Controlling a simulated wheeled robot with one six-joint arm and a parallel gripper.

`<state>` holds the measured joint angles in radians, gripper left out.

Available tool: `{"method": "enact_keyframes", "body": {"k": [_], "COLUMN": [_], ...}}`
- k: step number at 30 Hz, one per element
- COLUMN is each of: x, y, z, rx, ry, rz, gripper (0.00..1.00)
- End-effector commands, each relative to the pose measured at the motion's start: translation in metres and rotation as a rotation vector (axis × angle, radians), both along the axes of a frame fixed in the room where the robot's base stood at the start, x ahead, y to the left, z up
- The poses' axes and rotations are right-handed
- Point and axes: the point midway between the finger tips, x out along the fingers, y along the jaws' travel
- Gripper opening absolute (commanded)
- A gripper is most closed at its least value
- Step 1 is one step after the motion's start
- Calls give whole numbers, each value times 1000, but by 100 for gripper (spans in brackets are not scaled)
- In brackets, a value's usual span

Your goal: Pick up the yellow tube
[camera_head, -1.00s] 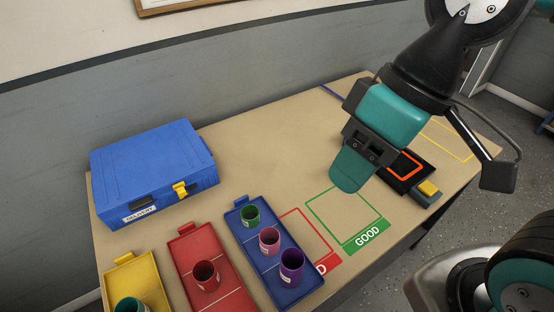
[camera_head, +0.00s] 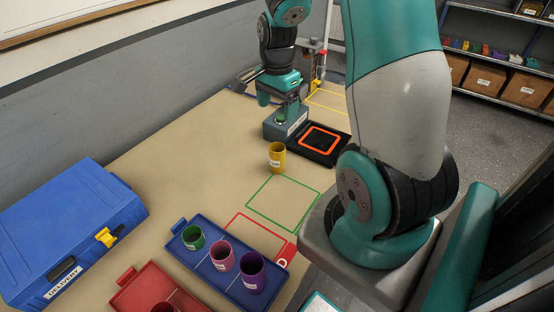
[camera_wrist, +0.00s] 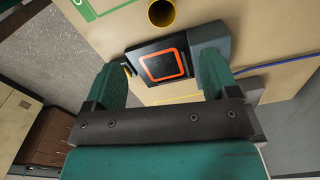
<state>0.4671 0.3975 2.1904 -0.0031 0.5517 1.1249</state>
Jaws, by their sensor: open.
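The yellow tube (camera_head: 277,158) stands upright on the table, between the green-outlined square and the grey block of the black device. In the wrist view the yellow tube (camera_wrist: 162,13) is at the top edge, partly cut off, with its round opening showing. My gripper (camera_head: 277,102) is open and hangs beyond the tube, over the device area. In the wrist view my gripper (camera_wrist: 162,62) has its two teal fingers wide apart and nothing between them but the view of the device below. The tube lies outside the fingers.
The black pad with an orange square (camera_head: 319,139) and its grey block (camera_head: 285,128) are beside the tube. A blue tray (camera_head: 205,272) holds green, pink and purple cups. A red tray (camera_head: 140,290) and blue case (camera_head: 70,225) are at left.

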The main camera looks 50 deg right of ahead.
Motion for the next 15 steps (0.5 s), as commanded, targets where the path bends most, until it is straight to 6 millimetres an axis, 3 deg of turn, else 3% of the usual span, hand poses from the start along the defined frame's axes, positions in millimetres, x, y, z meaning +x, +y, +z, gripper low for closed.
{"method": "enact_keyframes", "body": {"k": [15], "x": [-2], "y": [-4], "z": [-104], "rx": [0], "ry": [7], "rz": [-22], "gripper": [80]}}
